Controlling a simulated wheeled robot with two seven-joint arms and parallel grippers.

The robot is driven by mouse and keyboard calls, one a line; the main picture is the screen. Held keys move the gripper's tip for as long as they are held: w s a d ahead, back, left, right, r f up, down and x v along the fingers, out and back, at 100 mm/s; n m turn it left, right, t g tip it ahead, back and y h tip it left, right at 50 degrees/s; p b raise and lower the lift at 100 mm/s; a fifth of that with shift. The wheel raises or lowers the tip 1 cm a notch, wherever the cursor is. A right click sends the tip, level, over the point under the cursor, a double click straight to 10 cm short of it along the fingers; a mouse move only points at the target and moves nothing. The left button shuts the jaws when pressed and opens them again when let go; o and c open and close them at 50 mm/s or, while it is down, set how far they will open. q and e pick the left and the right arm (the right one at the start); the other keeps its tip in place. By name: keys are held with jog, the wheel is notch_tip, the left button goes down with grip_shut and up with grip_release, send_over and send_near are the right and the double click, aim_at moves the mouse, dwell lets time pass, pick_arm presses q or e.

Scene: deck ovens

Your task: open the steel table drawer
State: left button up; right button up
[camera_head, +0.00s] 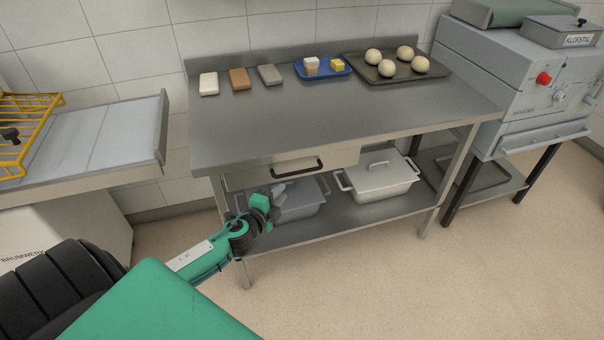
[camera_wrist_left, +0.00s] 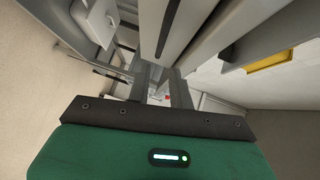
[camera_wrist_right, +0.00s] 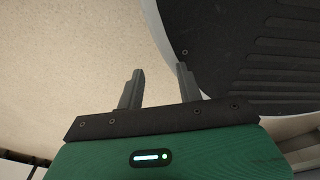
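The steel table (camera_head: 300,120) stands in front of me. Its drawer (camera_head: 338,159) lies under the front edge of the top, with a black bar handle (camera_head: 298,166); the front looks closed against the frame. My left gripper (camera_head: 281,189) is just below the drawer front, a little to the left of the handle, apart from it as far as I can see. In the left wrist view, its two fingers (camera_wrist_left: 163,88) stand apart with nothing held between them. My right gripper (camera_wrist_right: 160,82) is outside the head view; its wrist view shows it open and empty over the floor.
On the table top are three blocks (camera_head: 239,79), a blue tray (camera_head: 324,70) and a dark tray (camera_head: 414,76) with dough balls. Lidded bins (camera_head: 384,178) stand on the lower shelf. A grey machine (camera_head: 520,85) stands right, a counter (camera_head: 90,135) left. The floor in front is clear.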

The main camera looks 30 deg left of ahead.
aim_at(300, 173)
pick_arm(q)
jog(key=w, duration=0.4)
jog(key=w+f, duration=0.1)
jog(key=w, duration=0.4)
jog(key=w+a, duration=0.1)
jog(key=w, duration=0.3)
jog(key=shift+w+f+p, duration=0.25)
jog(key=shift+f+p, duration=0.05)
jog(key=shift+f, duration=0.1)
grip_shut()
